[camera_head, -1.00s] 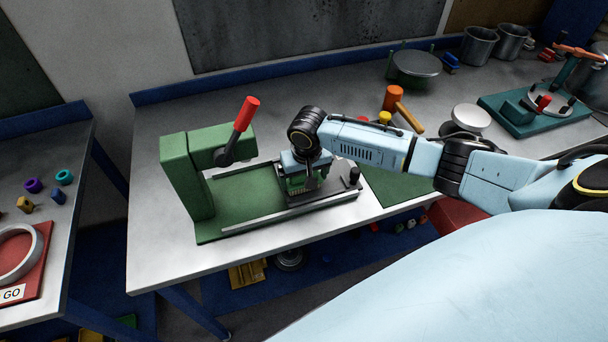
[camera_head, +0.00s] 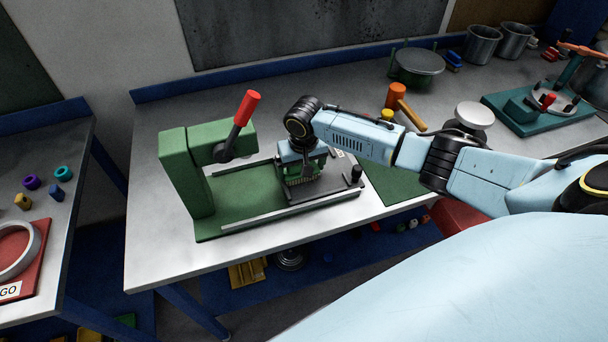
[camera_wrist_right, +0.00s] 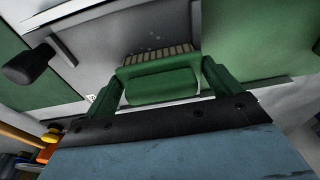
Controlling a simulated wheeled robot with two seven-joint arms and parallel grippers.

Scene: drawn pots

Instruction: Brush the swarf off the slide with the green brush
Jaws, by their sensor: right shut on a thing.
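My right gripper (camera_head: 302,165) is shut on the green brush (camera_head: 305,178), which points bristles down over the dark grey slide (camera_head: 338,184). In the right wrist view the brush (camera_wrist_right: 162,82) sits between the two fingers, its pale bristles (camera_wrist_right: 158,55) toward the slide plate (camera_wrist_right: 105,42). I cannot tell whether the bristles touch the plate. A few small pale specks of swarf (camera_wrist_right: 155,40) show on the plate just beyond the bristles. The slide rides on the green machine (camera_head: 185,175). My left gripper is out of view.
The machine's red-tipped lever (camera_head: 247,108) rises left of my gripper. A black knob (camera_head: 357,172) stands on the slide's right end. An orange-headed mallet (camera_head: 398,97) and a round-topped stand (camera_head: 474,115) lie behind my arm. The bench front at left is clear.

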